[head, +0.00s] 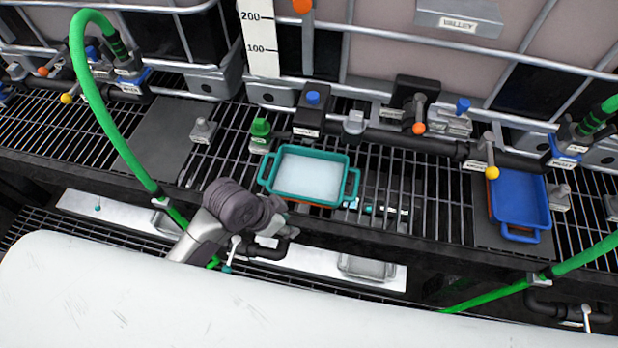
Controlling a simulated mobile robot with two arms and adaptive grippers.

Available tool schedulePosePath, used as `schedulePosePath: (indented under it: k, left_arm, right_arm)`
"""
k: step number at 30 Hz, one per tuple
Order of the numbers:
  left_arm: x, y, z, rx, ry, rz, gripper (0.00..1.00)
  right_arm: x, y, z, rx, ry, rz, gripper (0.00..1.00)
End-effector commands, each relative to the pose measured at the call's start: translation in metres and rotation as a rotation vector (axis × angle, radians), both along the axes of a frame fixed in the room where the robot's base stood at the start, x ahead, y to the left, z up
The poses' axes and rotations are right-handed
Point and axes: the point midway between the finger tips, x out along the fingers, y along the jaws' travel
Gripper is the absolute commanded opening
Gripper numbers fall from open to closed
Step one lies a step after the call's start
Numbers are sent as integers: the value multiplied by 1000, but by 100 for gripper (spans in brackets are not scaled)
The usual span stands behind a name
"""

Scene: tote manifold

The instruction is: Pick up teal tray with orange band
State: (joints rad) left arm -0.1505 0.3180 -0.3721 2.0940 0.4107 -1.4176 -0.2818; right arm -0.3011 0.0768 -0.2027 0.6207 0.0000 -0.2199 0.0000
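The teal tray (351,161) sits on the slatted black rack, with a handle at each end. A pale, whitish surface fills its inside. A little orange shows under its near edge, probably its band. My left gripper (266,210) is at the tray's near left corner, close to the left handle. The dark wrist hides its fingers, so I cannot tell whether they are open or shut or touch the tray. My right gripper is not in view.
A blue tray (521,205) stands at the right. A green-capped valve (260,130) and a blue-capped fitting (312,100) stand behind the teal tray. A black pipe (435,144) with upright levers runs to the right. A green hose (97,105) arches at the left.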

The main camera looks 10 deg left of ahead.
Motion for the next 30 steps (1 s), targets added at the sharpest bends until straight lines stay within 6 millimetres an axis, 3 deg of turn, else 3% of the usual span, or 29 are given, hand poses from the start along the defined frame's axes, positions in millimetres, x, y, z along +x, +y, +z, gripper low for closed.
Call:
schedulePosePath:
  k: [1, 3, 13, 17, 24, 30]
  left_arm:
    - [4, -6, 18, 1, -26, -82, 33]
    - [6, -13, 28, 1, -36, -172, 33]
    - [34, -19, 44, 25, -54, -512, 33]
    - [54, -8, 50, 43, -49, -632, 33]
    - [93, 30, 71, 66, -31, -788, 33]
    - [101, 36, 69, 59, -23, -817, 33]
  right_arm:
    - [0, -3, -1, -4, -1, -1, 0]
    - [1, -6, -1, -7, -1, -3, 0]
    - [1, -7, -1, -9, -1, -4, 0]
    - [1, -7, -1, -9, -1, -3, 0]
    - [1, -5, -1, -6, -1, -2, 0]
    - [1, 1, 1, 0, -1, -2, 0]
